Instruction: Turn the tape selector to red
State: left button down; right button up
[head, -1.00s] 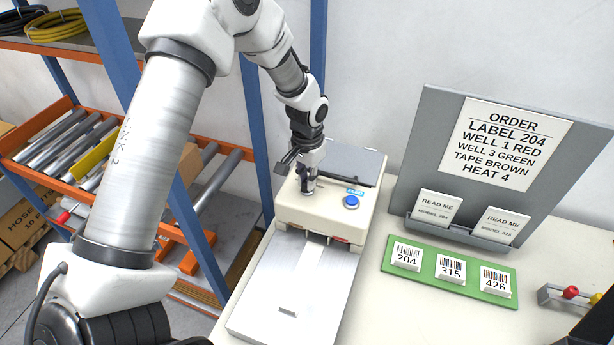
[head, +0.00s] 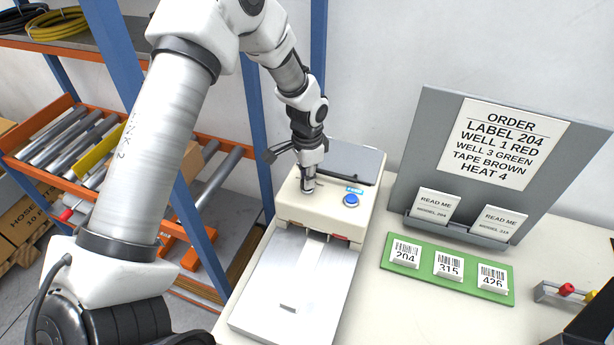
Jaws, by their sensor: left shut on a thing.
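A cream tape machine (head: 330,215) with a blue button (head: 350,200) and a small blue label stands on the table. A grey flat bed extends from its front. My left gripper (head: 308,188) points down at the machine's top, left of the blue button, and is shut on the tape selector. The selector is hidden by the fingers, so I cannot read its setting. A strip of red shows at the machine's front edge.
A grey board with an order card (head: 490,145) reading "TAPE BROWN" stands behind two "READ ME" cards. A green tray (head: 428,272) holds labels 204, 315 and 426. A rack with red and yellow knobs (head: 565,290) is at far right. Blue-and-orange shelving stands left.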

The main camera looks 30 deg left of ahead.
pick_arm(q)
jog(key=c, duration=1.2)
grip_release()
notch_tip(320, 180, up, 12)
jog(key=shift+w+f, duration=0.1)
